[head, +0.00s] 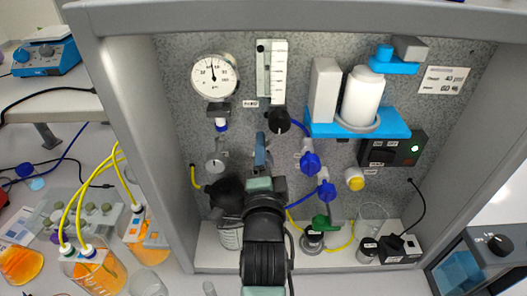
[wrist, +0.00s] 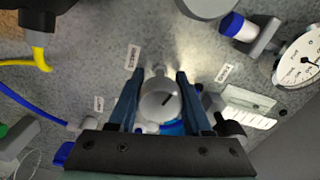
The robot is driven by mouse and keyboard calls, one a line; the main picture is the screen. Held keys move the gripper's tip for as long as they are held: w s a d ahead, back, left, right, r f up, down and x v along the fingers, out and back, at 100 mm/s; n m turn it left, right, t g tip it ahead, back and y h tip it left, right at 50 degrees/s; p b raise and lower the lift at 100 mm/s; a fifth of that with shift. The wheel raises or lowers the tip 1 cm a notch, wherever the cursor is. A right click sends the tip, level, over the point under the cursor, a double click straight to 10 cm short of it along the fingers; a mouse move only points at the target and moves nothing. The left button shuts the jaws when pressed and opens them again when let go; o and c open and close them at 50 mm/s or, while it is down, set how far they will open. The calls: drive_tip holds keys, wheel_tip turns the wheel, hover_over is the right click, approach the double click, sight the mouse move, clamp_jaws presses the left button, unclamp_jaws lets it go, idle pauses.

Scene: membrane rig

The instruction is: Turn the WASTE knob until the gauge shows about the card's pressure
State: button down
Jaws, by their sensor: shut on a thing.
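My gripper (wrist: 157,90) is shut on a grey round knob (wrist: 158,104) with a dark pointer mark, which sits between the two blue fingers in the wrist view. In the head view my gripper (head: 262,155) reaches the back panel and hides this knob. A label beside it is too small to read surely. The gauge (head: 215,77) is at the panel's upper left; its needle points almost straight up, slightly left. Part of the gauge also shows in the wrist view (wrist: 301,60). The card (head: 443,80) at upper right seems to read 43 psi.
A black knob (head: 280,120) under the flow meter (head: 279,72) is close to my gripper. A grey fitting (head: 215,162) is to its left, and blue valves (head: 309,163) with tubing are to its right. The cabinet's side walls and top edge frame the space.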

drive_tip(key=shift+c, duration=1.6)
unclamp_jaws()
drive_tip(key=s+b, duration=0.4)
drive_tip(key=s, duration=0.9)
idle(1.1)
